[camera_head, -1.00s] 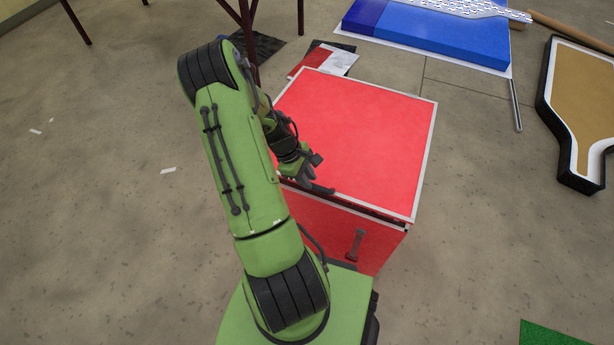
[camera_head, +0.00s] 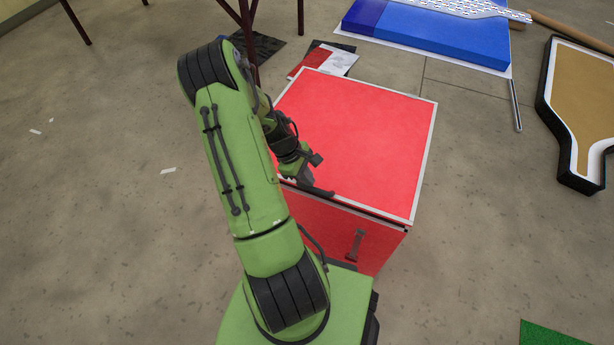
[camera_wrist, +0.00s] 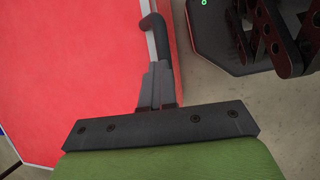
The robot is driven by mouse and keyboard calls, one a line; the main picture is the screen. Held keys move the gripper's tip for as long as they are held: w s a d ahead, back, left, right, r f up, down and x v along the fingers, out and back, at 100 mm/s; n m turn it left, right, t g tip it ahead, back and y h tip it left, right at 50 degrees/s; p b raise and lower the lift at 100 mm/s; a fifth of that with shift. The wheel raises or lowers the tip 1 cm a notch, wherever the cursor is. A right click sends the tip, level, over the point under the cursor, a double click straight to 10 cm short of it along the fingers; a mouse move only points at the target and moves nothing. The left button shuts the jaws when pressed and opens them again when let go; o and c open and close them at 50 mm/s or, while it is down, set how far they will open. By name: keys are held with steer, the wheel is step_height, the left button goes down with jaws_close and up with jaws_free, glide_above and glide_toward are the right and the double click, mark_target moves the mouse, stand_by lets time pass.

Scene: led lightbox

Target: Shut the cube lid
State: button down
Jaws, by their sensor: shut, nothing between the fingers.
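The cube (camera_head: 345,232) is a red box with white edges, standing on the floor in front of my base. Its red lid (camera_head: 355,135) lies over the top, with a thin dark line under its front edge near the right corner. My gripper (camera_head: 318,188) is over the lid's front edge and is shut and empty. Whether the fingers touch the lid or handle is unclear.
A dark handle (camera_head: 355,245) sits on the cube's front face. A blue panel (camera_head: 440,30) lies behind the cube, and a brown, black-edged shape (camera_head: 580,105) is at right. Flat sheets (camera_head: 322,60) lie behind the cube.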

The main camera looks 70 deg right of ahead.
stand_by(0.4)
steer(key=c, duration=1.1)
jaws_free()
steer(key=shift+o, duration=0.2)
steer(key=p+v, duration=0.4)
steer(key=v, duration=1.1)
steer(key=shift+r, duration=0.35)
steer(key=shift+w, duration=0.1)
